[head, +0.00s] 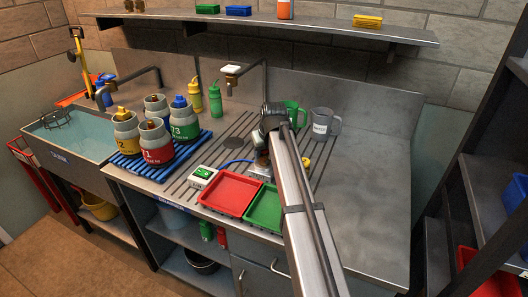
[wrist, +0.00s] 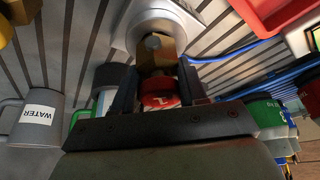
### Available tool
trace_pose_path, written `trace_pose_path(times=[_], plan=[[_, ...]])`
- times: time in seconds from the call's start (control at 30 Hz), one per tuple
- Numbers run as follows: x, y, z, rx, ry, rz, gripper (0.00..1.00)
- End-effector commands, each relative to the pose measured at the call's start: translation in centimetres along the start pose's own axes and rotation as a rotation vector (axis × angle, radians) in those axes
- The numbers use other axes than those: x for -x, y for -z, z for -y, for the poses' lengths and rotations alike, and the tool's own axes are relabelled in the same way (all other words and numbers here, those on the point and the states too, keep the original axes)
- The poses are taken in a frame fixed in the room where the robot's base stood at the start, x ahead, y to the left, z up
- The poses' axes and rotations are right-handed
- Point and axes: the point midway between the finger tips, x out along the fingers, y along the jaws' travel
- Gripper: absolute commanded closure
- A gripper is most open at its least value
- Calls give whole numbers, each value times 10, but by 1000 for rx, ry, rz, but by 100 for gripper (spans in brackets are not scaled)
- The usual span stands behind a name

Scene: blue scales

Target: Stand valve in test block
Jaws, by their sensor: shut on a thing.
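My gripper (wrist: 160,88) is shut on a valve with a brass hex body (wrist: 155,52) and a red part bearing a white mark. In the head view my gripper (head: 264,145) is over the drainboard, and a little brass of the valve (head: 262,158) shows below it. The pale metal test block (head: 262,171) is directly beneath, with a blue hose beside it. In the wrist view the valve's brass end is at the round top of the block (wrist: 118,30). I cannot tell whether it is seated or just above. The arm partly hides the block.
A red tray (head: 232,192) and a green tray (head: 264,210) lie in front. A white box with a green face (head: 202,177) is at left. Several banded bottles stand on a blue rack (head: 135,168). A green mug (head: 293,112) and grey WATER jug (head: 322,124) stand behind. The right counter is clear.

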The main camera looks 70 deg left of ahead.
Motion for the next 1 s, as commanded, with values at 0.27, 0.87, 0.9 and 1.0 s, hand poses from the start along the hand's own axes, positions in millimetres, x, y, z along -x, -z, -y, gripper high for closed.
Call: trace_pose_path(times=[0.27, 0.87, 0.9, 1.0], plan=[[0, 0, 0, 0, 0, -1, 100], [-2, -1, 0, 0, 0, 0, 33], [-2, -1, 0, 0, 0, 0, 33], [4, 0, 0, 0, 0, 0, 33]])
